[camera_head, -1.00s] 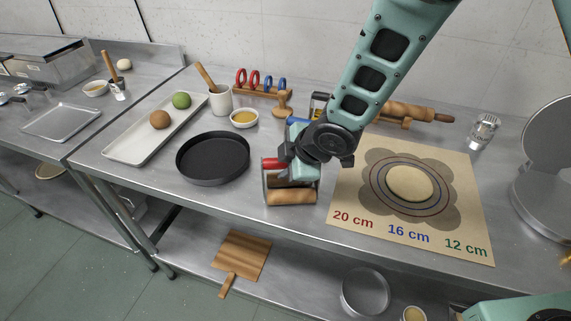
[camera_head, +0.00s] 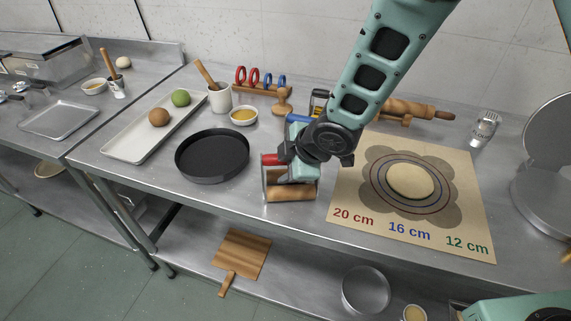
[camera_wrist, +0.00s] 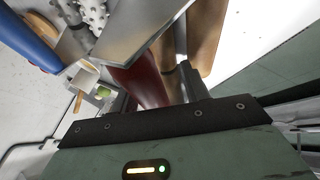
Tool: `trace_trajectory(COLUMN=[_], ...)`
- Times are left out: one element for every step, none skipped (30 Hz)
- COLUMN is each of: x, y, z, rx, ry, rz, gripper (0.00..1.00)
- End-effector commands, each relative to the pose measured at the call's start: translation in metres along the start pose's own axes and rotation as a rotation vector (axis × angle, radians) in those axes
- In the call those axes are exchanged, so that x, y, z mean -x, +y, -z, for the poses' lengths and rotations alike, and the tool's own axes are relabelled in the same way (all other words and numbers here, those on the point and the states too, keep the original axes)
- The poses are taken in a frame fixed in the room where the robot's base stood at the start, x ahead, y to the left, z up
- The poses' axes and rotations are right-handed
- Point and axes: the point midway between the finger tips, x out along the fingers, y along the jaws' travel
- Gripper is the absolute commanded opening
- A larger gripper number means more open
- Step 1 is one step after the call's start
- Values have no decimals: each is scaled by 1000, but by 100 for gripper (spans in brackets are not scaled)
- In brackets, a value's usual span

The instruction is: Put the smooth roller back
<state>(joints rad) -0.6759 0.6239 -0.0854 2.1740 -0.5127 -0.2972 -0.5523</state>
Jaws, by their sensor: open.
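The smooth roller (camera_head: 291,193), a wooden cylinder in a metal frame with a red handle (camera_head: 269,160), is at the table's front edge, between the black pan and the mat. My gripper (camera_head: 293,172) is over it and hides part of the frame and handle. In the wrist view, the red handle (camera_wrist: 146,82) lies between the open fingers of my gripper (camera_wrist: 158,92), and the wooden cylinder (camera_wrist: 205,35) is beyond it. I cannot tell whether either finger touches the handle.
A blue-handled (camera_head: 298,118) spiked roller (camera_wrist: 93,14) stands just behind. The black pan (camera_head: 212,155) is to the left. The printed mat (camera_head: 345,195) with a dough disc (camera_head: 410,181) is to the right. A wooden rolling pin (camera_head: 405,108) lies behind the mat.

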Motion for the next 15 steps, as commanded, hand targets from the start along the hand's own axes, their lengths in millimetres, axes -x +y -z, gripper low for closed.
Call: trace_trajectory(x=[8,11,15,20,26,34,40,47,56,62,68,77,84,89,96], y=[5,7,6,5,5,5,5,6,6,5,5,6,6,6,6], z=[4,5,3,3,3,3,3,3,3,3,3,3,3,3,3], rx=[0,1,-1,-1,-1,-1,0,-2,-3,-2,-1,-2,-2,-2,-2], ry=[0,0,2,3,4,3,3,4,3,3,3,2,3,3,2], rz=[-1,-1,-4,-4,-5,-5,-6,-7,-5,-6,-7,-6,-6,-6,-5], gripper=[46,46,46,46,46,46,46,46,46,46,46,46,46,46,46])
